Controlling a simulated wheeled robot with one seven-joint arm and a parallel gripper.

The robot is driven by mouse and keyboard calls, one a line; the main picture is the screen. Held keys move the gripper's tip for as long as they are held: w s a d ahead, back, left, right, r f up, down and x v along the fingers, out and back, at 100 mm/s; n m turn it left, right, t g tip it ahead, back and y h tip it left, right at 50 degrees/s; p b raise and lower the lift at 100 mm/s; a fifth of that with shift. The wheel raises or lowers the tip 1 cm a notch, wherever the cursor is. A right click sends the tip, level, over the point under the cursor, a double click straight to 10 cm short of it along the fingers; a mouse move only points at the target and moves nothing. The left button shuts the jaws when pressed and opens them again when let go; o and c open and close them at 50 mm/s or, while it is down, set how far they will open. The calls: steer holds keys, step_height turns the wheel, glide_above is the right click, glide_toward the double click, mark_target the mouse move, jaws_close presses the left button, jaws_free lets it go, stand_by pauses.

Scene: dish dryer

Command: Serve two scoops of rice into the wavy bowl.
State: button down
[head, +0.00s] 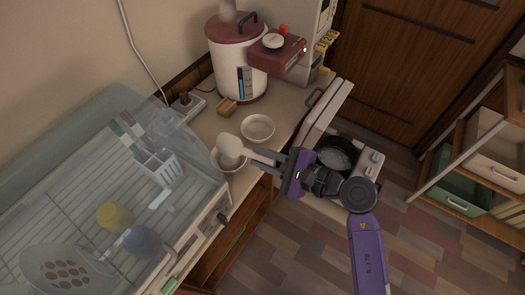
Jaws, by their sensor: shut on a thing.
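My gripper (276,163) reaches left over the counter and is shut on a pale serving paddle (231,146). The white, rounded end of the paddle is over the near bowl (232,166) and hides part of it. I cannot tell how much of that white end is rice. A second pale bowl (258,128) stands just behind, upright on the counter. Which of the two has the wavy rim is too small to tell. The rice cooker (325,118) stands open to the right of my gripper, with white rice (333,158) in its dark pot.
A dish dryer with a clear cover (75,125) and a rack of dishes fills the left. A large red-lidded water boiler (238,60) stands at the back. A shelf with a green drawer (455,180) is at the right. The floor between is clear.

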steer(key=m+p, duration=0.1)
steer(key=p, duration=0.1)
steer(key=r+m+p, duration=0.1)
steer(key=m, duration=0.1)
steer(key=shift+p, duration=0.35)
steer(key=m+p, duration=0.2)
steer(key=r+m+p, duration=0.1)
steer(key=m+p, duration=0.1)
steer(key=shift+m, duration=1)
steer(key=shift+r, duration=0.1)
steer(key=shift+r, duration=2.4)
steer(key=shift+f, duration=0.1)
